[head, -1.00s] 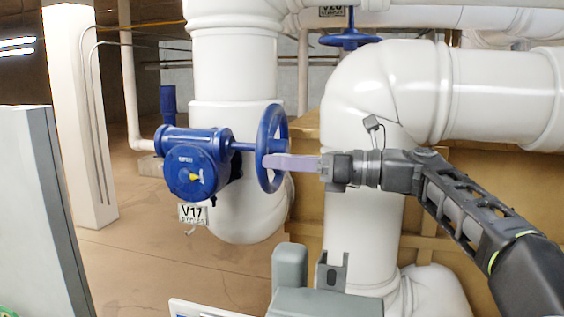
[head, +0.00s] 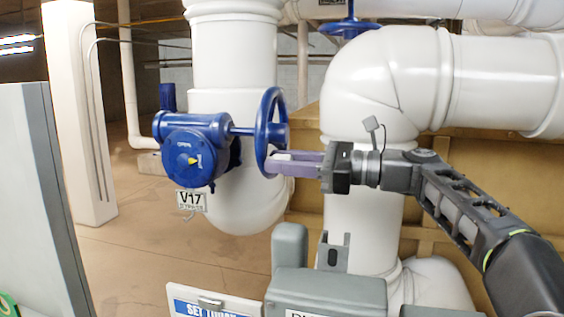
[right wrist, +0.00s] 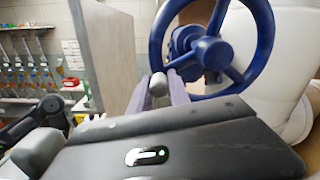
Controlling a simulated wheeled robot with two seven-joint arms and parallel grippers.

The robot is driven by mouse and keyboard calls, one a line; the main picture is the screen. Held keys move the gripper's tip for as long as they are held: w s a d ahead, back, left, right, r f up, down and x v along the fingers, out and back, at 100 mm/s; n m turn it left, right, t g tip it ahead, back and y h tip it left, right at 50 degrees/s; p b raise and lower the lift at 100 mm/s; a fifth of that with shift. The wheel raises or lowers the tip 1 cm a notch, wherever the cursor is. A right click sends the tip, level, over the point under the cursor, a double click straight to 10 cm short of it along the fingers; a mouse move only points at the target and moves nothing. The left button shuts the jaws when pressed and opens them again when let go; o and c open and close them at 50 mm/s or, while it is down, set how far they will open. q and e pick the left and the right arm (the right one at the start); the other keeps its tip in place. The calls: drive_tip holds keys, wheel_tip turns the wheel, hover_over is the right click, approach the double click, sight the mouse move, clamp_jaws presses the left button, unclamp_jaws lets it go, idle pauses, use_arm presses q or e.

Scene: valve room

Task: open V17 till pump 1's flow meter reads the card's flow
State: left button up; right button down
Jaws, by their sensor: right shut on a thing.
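The blue valve V17 (head: 195,147) is on a white pipe, its tag (head: 191,201) hanging below. A small yellow pointer (head: 193,160) shows on its gearbox face. Its blue handwheel (head: 266,125) stands to the right, nearly edge-on; it also shows in the right wrist view (right wrist: 263,40). My right gripper (head: 282,162) is shut on the wheel's grey knob (right wrist: 157,84), at the wheel's lower part. A partly cut-off card (head: 215,307) with a blue header starting "SET" is at the bottom. A grey box (head: 325,290) beside it has a cut-off label; no flow reading is visible. My left gripper is out of view.
A large white elbow pipe (head: 375,90) stands behind my right gripper. A grey panel (head: 35,180) stands at the left. Another blue handwheel (head: 349,28) is at the top. Open floor (head: 130,240) lies left of V17.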

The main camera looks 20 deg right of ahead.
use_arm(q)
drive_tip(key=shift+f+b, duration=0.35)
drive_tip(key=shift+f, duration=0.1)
use_arm(e)
drive_tip(key=shift+w+d+f+n, duration=0.1)
drive_tip(key=shift+w+f+n, duration=0.1)
drive_tip(key=shift+f+n, duration=0.25)
drive_tip(key=shift+w+d+f+n, duration=0.15)
drive_tip(key=shift+f+n, duration=0.15)
drive_tip(key=shift+n, duration=0.25)
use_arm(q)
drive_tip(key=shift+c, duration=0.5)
